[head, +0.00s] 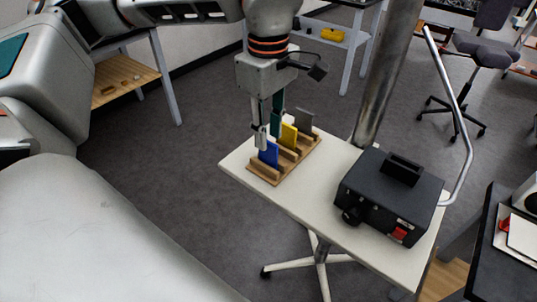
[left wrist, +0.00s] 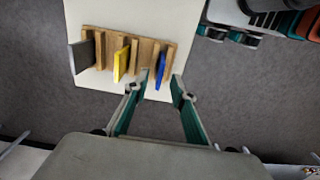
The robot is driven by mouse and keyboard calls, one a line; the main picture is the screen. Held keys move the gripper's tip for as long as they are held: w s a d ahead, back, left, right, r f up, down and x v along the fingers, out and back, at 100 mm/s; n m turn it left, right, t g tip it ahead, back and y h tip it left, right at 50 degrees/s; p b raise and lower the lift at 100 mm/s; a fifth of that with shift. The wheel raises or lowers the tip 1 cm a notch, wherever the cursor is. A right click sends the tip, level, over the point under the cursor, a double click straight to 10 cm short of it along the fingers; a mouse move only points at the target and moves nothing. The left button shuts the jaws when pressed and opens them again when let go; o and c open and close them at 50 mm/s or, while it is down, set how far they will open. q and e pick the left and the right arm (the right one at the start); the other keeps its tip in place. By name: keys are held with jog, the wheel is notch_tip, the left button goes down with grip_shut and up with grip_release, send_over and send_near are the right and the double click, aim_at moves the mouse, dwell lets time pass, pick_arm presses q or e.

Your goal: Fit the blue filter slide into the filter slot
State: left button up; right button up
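The blue filter slide (head: 268,154) stands upright in the near end of a wooden rack (head: 284,167) on a white table. It also shows in the left wrist view (left wrist: 161,68). My left gripper (head: 268,136) points down over the near end of the rack. Its fingers are apart in the left wrist view (left wrist: 162,82), with the blue slide in the gap near the fingertips. I cannot tell whether either finger touches it. A black boxy device (head: 390,195) stands on the same table to the right. I cannot make out the filter slot. My right gripper is not in view.
A yellow slide (head: 289,136) and a grey slide (head: 304,121) stand in the same rack, behind the blue one. A bent metal tube (head: 462,110) rises beside the device, and a thick metal post (head: 386,75) stands behind the white table (head: 325,210). Table top between rack and device is clear.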

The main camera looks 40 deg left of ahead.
aim_at(268, 156)
pick_arm(q)
notch_tip(268, 156, down, 3)
jog(key=shift+f, duration=0.1)
grip_shut()
